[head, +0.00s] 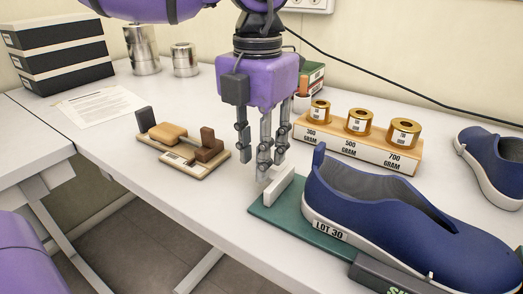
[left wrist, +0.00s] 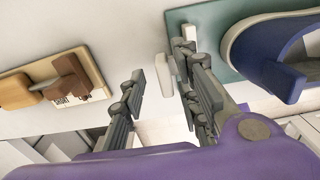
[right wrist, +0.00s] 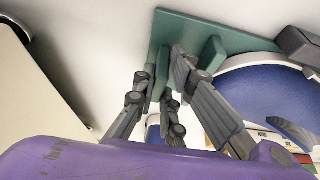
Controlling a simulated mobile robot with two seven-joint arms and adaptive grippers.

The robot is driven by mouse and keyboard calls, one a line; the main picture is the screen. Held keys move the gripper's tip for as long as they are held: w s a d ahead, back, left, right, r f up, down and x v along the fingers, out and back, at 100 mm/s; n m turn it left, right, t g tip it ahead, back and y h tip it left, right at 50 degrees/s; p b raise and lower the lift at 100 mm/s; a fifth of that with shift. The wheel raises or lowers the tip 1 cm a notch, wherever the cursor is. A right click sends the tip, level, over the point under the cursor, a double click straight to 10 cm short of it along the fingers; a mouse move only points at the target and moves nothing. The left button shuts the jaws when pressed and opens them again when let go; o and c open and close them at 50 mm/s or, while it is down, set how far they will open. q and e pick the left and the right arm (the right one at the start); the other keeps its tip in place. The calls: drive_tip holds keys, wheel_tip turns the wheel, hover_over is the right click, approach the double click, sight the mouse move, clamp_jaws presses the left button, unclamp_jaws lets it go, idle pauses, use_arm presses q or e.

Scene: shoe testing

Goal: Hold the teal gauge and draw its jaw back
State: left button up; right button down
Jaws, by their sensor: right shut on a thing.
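The teal gauge (head: 272,222) lies on the white table under a navy shoe (head: 395,205) labelled LOT 30. Its white upright jaw (head: 280,187) stands near the shoe's heel. My left gripper (head: 262,165) points down at the jaw, fingers apart. In the left wrist view the left gripper (left wrist: 162,85) shows open, with a pale plate between its fingers; I cannot tell whether they touch it. The right wrist view shows my right gripper (right wrist: 165,85) shut on a teal upright part of the gauge (right wrist: 180,32). The head view does not show my right gripper.
A wooden fixture (head: 182,148) stands left of the gauge. A weight rack (head: 355,148) with gold weights is behind the shoe. Another navy shoe (head: 492,160) is at the right. Boxes (head: 58,55), steel cylinders (head: 143,50) and a paper sheet (head: 98,103) are at the back left.

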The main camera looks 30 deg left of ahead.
use_arm(q)
wheel_tip(320, 180, up, 12)
idle(0.4)
use_arm(e)
drive_tip(key=shift+a, duration=0.1)
drive_tip(key=c, duration=1.7)
unclamp_jaws()
